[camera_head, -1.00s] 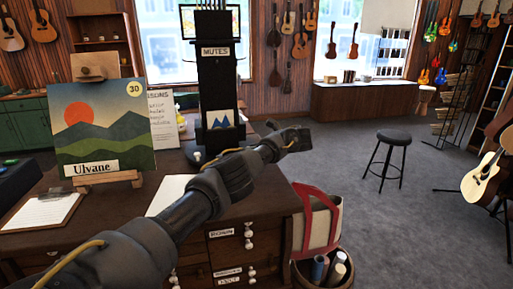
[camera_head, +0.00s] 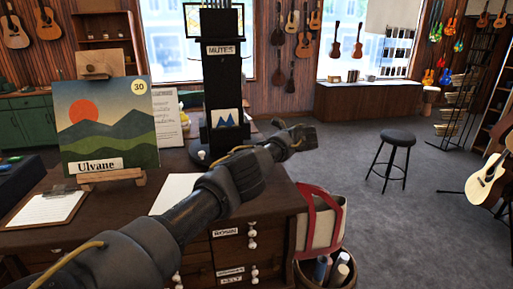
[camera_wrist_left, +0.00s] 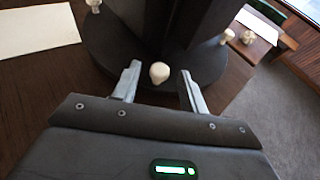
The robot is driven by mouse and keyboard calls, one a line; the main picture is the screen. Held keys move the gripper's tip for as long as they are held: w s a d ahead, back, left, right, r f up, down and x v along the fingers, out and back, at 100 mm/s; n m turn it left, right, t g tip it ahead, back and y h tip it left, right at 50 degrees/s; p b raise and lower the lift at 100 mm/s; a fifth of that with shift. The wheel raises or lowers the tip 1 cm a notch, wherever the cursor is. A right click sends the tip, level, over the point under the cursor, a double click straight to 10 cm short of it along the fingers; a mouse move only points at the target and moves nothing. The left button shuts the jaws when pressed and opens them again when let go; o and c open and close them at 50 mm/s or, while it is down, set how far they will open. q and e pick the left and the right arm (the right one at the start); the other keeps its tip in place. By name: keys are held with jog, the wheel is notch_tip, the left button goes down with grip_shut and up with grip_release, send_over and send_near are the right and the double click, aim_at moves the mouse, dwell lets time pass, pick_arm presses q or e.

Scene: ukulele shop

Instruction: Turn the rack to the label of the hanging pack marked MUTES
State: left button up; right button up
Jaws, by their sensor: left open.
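A tall black rack (camera_head: 221,85) stands on the desk, with a label reading MUTES (camera_head: 220,50) near the top of the face toward me. A pack with a blue peaked picture (camera_head: 226,118) sits low on that face. My left gripper (camera_head: 303,136) reaches in front of the rack's base, to its right. In the left wrist view the gripper (camera_wrist_left: 160,86) is open, with a pale round knob (camera_wrist_left: 159,72) of the rack's dark round base (camera_wrist_left: 103,50) between its fingertips. I cannot tell whether the fingers touch the knob. My right gripper is out of view.
A painting marked Ulvane (camera_head: 106,128) stands on an easel left of the rack. A clipboard (camera_head: 42,208) and white paper (camera_head: 175,194) lie on the desk. A basket (camera_head: 318,270) stands at the desk's right side. A black stool (camera_head: 398,138) stands on open floor.

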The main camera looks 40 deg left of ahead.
pick_arm(q)
jog(key=b+v, duration=0.2)
jog(key=v, duration=0.8)
jog(key=shift+b, duration=0.35)
jog(key=shift+d+r, duration=0.1)
